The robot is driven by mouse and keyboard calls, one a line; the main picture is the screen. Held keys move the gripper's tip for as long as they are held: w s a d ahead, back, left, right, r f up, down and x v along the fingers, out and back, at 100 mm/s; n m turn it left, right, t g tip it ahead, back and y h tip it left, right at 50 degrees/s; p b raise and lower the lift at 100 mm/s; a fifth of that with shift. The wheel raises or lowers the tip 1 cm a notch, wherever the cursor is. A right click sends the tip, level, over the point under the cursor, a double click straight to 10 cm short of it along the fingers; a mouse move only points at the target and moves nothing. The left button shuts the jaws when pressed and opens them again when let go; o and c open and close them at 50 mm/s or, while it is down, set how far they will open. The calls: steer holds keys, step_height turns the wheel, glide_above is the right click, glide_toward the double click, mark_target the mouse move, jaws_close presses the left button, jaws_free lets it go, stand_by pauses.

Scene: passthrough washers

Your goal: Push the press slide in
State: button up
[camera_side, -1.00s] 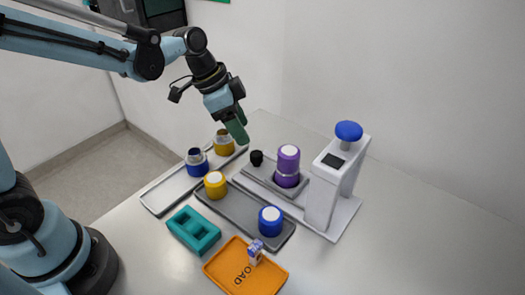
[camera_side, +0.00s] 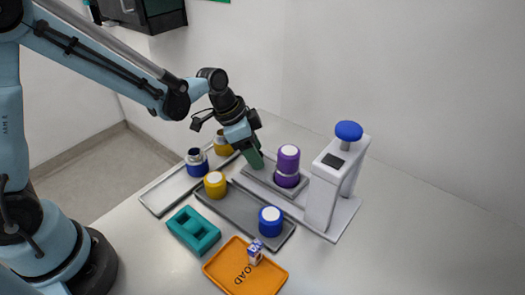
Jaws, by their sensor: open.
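The press (camera_side: 320,200) is a white stand with a blue knob (camera_side: 348,131) on top, at the right of the work area. Its grey slide (camera_side: 295,196) sticks out to the left of the stand and carries an upright purple and grey cylinder (camera_side: 288,165). My gripper (camera_side: 256,162), with green fingers, points down at the slide's far left end, left of the purple cylinder. The slide's small black knob is hidden behind the fingers. I cannot tell whether the fingers touch it.
A light tray (camera_side: 160,203) holds a blue jar (camera_side: 197,162) and a yellow jar (camera_side: 223,143). A dark tray (camera_side: 243,213) holds a yellow cap (camera_side: 215,184) and a blue cap (camera_side: 270,220). A teal block (camera_side: 193,230) and an orange tray (camera_side: 230,270) with a small item (camera_side: 256,252) lie in front.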

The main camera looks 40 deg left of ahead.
mark_target(294, 171)
jaws_close()
steer(key=d, duration=1.1)
steer(key=shift+d, duration=0.3)
jaws_free()
steer(key=shift+a+r, duration=0.1)
steer(key=shift+r, duration=0.05)
steer(key=shift+s+a+r, duration=0.1)
steer(key=shift+r, duration=0.1)
steer(key=v, duration=1.1)
steer(key=shift+r, duration=0.2)
